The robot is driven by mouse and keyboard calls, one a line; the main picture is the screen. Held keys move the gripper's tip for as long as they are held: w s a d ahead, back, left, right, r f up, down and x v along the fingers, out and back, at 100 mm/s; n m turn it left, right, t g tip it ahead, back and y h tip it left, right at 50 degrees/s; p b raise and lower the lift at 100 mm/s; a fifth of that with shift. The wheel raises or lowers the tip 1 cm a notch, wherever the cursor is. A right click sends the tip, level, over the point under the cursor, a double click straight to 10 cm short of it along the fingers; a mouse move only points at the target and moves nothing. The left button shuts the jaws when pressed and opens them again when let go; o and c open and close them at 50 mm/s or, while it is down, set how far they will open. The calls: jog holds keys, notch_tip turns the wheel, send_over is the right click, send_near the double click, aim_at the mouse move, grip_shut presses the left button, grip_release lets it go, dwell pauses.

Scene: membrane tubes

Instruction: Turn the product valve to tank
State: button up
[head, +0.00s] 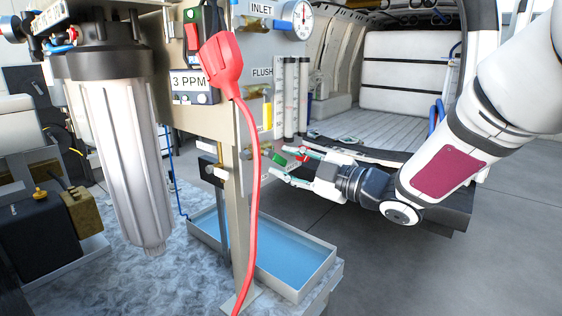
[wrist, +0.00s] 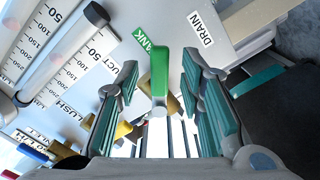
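The product valve's green handle (wrist: 160,75) stands between the two fingers of my gripper (wrist: 162,88) in the wrist view, with gaps visible on both sides. The gripper is open around it. The handle's far end lies beside a green label (wrist: 140,37), partly hidden, reading "ANK". A white "DRAIN" label (wrist: 201,28) is to its right. In the head view, my gripper (head: 286,166) reaches in from the right with its fingers apart at the panel's edge. A green part (head: 279,158) shows between them. The valve body is mostly hidden.
Graduated tubes (head: 291,97) stand above the gripper. Brass fittings (wrist: 122,130) lie close to the left finger. A red plug and cable (head: 222,65) hang in front of the panel. A tray of blue water (head: 290,250) sits below. The right floor is clear.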

jog(key=v, duration=0.9)
jog(key=shift+s+d, duration=0.2)
